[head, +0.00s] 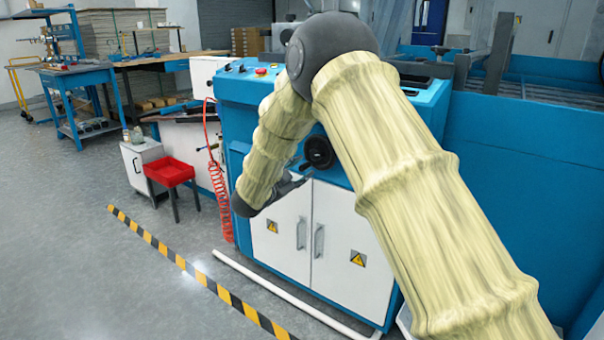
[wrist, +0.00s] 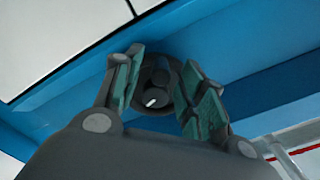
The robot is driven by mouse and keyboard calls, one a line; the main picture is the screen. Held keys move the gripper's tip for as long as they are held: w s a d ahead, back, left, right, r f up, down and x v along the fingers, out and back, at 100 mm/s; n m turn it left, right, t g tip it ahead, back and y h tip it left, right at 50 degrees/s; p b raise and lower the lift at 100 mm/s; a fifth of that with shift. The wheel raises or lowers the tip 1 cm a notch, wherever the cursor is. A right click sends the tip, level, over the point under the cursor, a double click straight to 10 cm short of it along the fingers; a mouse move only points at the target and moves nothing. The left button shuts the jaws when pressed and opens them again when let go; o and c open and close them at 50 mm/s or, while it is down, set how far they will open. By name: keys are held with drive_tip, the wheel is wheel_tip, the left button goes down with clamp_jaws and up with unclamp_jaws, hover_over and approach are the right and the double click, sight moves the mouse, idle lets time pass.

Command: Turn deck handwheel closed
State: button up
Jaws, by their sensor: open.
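The black deck handwheel (head: 319,152) is on the front face of the blue machine, just above the white cabinet doors. In the wrist view the dark round handwheel (wrist: 156,88) lies between the spread fingers, with a pale mark on its hub. My gripper (wrist: 160,85) is open, with one green-padded finger on each side of the wheel; I cannot tell whether the pads touch its rim. In the head view my gripper (head: 293,181) shows partly behind my sleeved arm, left of and below the handwheel.
The blue machine (head: 236,88) has a red button (head: 261,71) and other controls on top. A red coiled hose (head: 219,190) hangs at its left side. A red stool (head: 170,172) and a white floor pipe (head: 285,292) are nearby.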

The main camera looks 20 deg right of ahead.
drive_tip(key=shift+x, duration=0.8)
clamp_jaws()
